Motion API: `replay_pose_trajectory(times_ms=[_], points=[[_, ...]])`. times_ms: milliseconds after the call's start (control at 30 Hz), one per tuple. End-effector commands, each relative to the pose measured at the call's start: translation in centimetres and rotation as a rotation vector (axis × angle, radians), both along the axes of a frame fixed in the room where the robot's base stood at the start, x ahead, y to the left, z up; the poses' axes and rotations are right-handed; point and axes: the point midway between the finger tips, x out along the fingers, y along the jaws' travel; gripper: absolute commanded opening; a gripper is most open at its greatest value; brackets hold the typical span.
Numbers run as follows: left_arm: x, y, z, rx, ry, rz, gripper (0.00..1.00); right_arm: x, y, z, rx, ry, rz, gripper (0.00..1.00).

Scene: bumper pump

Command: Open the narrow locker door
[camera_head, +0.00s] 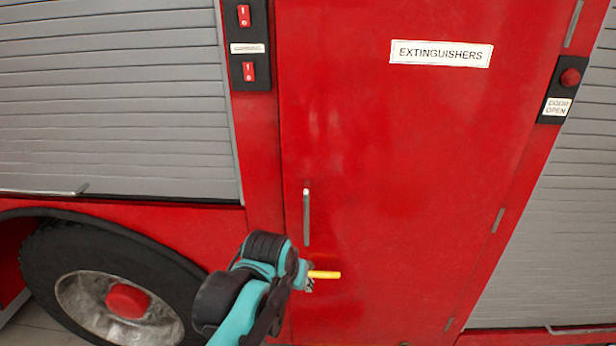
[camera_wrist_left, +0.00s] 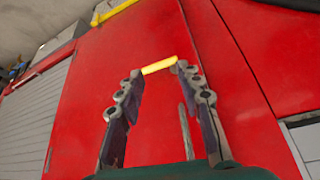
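The narrow locker door (camera_head: 420,180) is a red panel with an "EXTINGUISHERS" label, and it looks closed. A grey vertical bar handle (camera_head: 307,217) is on its left side; it also shows between my fingers in the wrist view (camera_wrist_left: 186,130). Below it is a short yellow bar (camera_head: 325,274), roughly horizontal. My left gripper (camera_head: 306,277) is at the left end of this bar in the head view. In the left wrist view my left gripper (camera_wrist_left: 160,72) has its fingers wide apart, with the yellow bar (camera_wrist_left: 159,65) across its fingertips. Contact is unclear. My right gripper is not in view.
Grey roller shutters stand to the left (camera_head: 110,100) and right (camera_head: 560,220) of the door. A switch panel (camera_head: 249,45) and a red "DOOR OPEN" button (camera_head: 570,77) flank it. A wheel (camera_head: 110,285) is at lower left, beside my arm.

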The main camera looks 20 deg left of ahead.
Motion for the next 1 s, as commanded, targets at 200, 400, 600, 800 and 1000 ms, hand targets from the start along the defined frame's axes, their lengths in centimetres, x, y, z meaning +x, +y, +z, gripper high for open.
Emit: replay_pose_trajectory(times_ms=[200,400,600,800,1000], points=[[6.1,1.1,10.4,-0.003,0.056,0.02,0.36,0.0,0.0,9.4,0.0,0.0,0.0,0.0],[10.5,2.0,15.4,-0.005,0.097,0.035,0.36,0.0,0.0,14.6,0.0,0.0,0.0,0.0],[12.3,2.4,16.6,-0.006,0.117,0.04,0.36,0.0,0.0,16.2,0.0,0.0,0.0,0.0],[13.2,2.5,14.7,-0.006,0.118,0.041,0.36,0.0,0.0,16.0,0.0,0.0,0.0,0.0],[14.5,2.6,11.6,-0.006,0.118,0.04,0.36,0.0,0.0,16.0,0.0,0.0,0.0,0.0]])
